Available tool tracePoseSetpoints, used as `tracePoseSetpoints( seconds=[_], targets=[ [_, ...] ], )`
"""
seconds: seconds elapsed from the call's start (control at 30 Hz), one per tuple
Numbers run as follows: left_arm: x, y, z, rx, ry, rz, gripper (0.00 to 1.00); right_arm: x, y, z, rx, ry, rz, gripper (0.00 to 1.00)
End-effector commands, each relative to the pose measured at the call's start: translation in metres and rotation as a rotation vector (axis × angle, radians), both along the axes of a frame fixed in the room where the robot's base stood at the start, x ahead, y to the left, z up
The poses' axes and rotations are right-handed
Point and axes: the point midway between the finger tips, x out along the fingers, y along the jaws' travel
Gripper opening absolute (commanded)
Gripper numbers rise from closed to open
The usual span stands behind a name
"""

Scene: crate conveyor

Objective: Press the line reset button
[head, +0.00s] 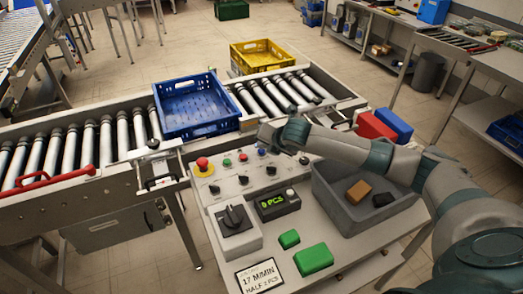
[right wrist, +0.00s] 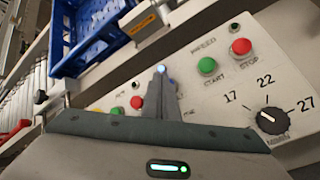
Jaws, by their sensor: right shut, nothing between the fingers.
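The sloped control panel (head: 222,178) carries a red mushroom knob (head: 203,164), a green button (head: 227,162), a red button (head: 243,157) and a small blue button (head: 262,152). I cannot read which one is labelled line reset. My right gripper (head: 268,134) is shut and empty, over the panel's back edge near the blue button. In the right wrist view its fingers (right wrist: 163,92) point at the panel, and a pale blue spot shows at their tips. I cannot tell whether they touch it. My left gripper is not in view.
A blue crate (head: 197,128) sits on the roller conveyor behind the panel; a yellow crate (head: 262,56) stands beyond. A grey bin (head: 335,205) holds small blocks at right. The wrist view shows START (right wrist: 207,66) and STOP (right wrist: 241,47) buttons and a speed dial (right wrist: 271,121).

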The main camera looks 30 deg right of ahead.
Motion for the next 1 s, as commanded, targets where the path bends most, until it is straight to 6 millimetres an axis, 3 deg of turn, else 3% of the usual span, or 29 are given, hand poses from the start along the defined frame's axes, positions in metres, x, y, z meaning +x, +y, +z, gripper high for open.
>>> tracePoseSetpoints(
  seconds=[1.0],
  targets=[
    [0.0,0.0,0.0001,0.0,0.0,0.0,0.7,-0.0005,0.0004,-0.0102,0.0,0.002,0.001,0.0]
  ],
)
